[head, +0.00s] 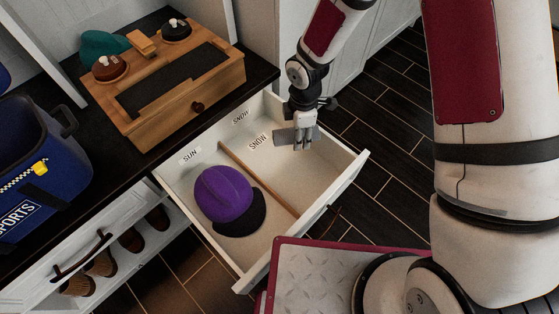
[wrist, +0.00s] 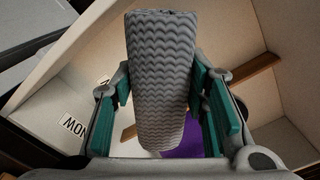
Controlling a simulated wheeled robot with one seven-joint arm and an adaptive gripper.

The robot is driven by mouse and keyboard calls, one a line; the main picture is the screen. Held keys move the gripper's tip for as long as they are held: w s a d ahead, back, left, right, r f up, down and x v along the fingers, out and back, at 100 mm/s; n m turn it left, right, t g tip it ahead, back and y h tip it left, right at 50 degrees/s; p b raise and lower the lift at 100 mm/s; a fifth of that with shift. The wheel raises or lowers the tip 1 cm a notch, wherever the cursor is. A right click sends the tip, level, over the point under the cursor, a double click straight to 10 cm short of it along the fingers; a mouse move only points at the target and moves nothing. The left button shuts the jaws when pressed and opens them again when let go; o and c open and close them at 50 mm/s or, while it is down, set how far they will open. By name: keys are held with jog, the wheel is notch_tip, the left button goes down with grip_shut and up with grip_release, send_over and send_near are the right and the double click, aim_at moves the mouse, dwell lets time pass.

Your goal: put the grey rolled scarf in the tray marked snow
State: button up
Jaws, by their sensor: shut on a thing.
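My gripper (head: 303,132) is shut on the grey rolled scarf (wrist: 160,75), which has a wavy knit pattern and sits between the green finger pads. In the head view the scarf (head: 289,139) is small and partly hidden by the fingers. The gripper holds it over the right-hand compartment of the open white drawer, the tray marked snow (head: 300,174). That compartment shows a bare floor and SNOW labels at its back. I cannot tell how high the scarf is above the floor.
A wooden divider (head: 262,183) separates the left compartment, labelled SUN (head: 190,154), which holds a purple cap (head: 223,193). A wooden box (head: 165,90) and a blue sports bag (head: 40,160) stand on the dark counter. The drawer's front wall (head: 335,187) rises at the right.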

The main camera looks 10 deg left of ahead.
jog(key=f+n, duration=0.1)
jog(key=s+a+f+n, duration=0.1)
jog(key=a+f, duration=0.1)
jog(key=shift+s+a+f+n+b, duration=0.15)
jog(key=shift+s+n+b, duration=0.1)
jog(key=shift+n+b, duration=0.15)
jog(key=b, duration=0.2)
send_over(289, 165)
notch_tip(289, 165, down, 5)
jog(key=shift+f, duration=0.15)
jog(key=shift+f+b, duration=1)
jog(key=shift+f, duration=0.95)
jog(key=shift+f, duration=0.15)
jog(key=o, duration=1.2)
notch_tip(289, 165, up, 12)
jog(key=p, duration=0.4)
jog(key=shift+s+p, duration=0.1)
jog(key=shift+p, duration=0.3)
